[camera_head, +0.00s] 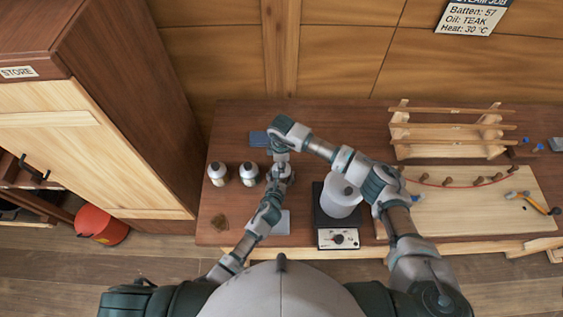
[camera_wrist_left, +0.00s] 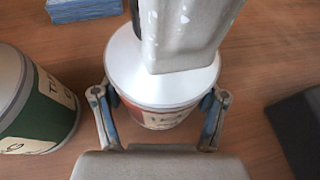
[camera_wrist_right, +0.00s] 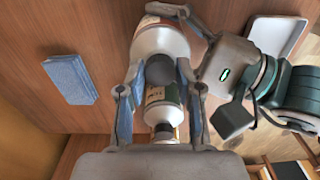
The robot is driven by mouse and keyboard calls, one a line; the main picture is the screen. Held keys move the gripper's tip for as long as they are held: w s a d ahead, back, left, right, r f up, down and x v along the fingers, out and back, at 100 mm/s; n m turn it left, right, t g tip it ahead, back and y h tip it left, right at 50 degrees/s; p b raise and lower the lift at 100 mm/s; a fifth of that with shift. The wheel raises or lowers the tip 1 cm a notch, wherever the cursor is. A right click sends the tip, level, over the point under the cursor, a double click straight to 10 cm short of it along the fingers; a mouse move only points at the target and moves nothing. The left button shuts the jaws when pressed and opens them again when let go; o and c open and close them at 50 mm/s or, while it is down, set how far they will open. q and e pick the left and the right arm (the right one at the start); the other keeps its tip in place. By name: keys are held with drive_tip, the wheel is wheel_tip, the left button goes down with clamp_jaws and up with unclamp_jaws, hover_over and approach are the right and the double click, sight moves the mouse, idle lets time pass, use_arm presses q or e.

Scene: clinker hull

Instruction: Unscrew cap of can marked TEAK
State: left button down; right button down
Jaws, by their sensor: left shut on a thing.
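A can (camera_wrist_left: 160,95) with a white shoulder and a red-brown label stands upright on the bench. Its label is only partly readable. My left gripper (camera_head: 276,182) is shut on its body, with one finger on each side in the left wrist view (camera_wrist_left: 160,122). My right gripper (camera_head: 281,160) reaches down over the can from above, hiding its top in the left wrist view. In the right wrist view the grey cap (camera_wrist_right: 160,70) lies between my right fingertips (camera_wrist_right: 159,75), which look open around it.
Two similar cans (camera_head: 217,173) (camera_head: 248,174) stand close by on the left; one has a green label (camera_wrist_left: 45,108). A blue block (camera_wrist_right: 70,79) lies behind. A white pot (camera_head: 340,197) on a dark heater (camera_head: 338,239) stands right. A tray (camera_wrist_right: 275,35) lies in front. A sign (camera_head: 473,17) reads Oil: TEAK.

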use_arm(q)
drive_tip(key=shift+s+a+f, duration=0.1)
drive_tip(key=shift+f, duration=0.1)
use_arm(e)
drive_tip(key=n, duration=0.6)
drive_tip(key=shift+r, duration=0.1)
drive_tip(key=n, duration=0.3)
drive_tip(key=shift+d, duration=0.1)
drive_tip(key=n, duration=1.5)
drive_tip(key=shift+d+n, duration=0.1)
drive_tip(key=shift+n, duration=0.3)
drive_tip(key=n, duration=0.4)
drive_tip(key=shift+w+n, duration=0.1)
drive_tip(key=shift+n, duration=0.3)
drive_tip(key=n, duration=1.3)
drive_tip(key=shift+w, duration=0.1)
drive_tip(key=n, duration=0.5)
drive_tip(key=shift+r, duration=0.1)
drive_tip(key=n, duration=0.6)
drive_tip(key=shift+w, duration=0.1)
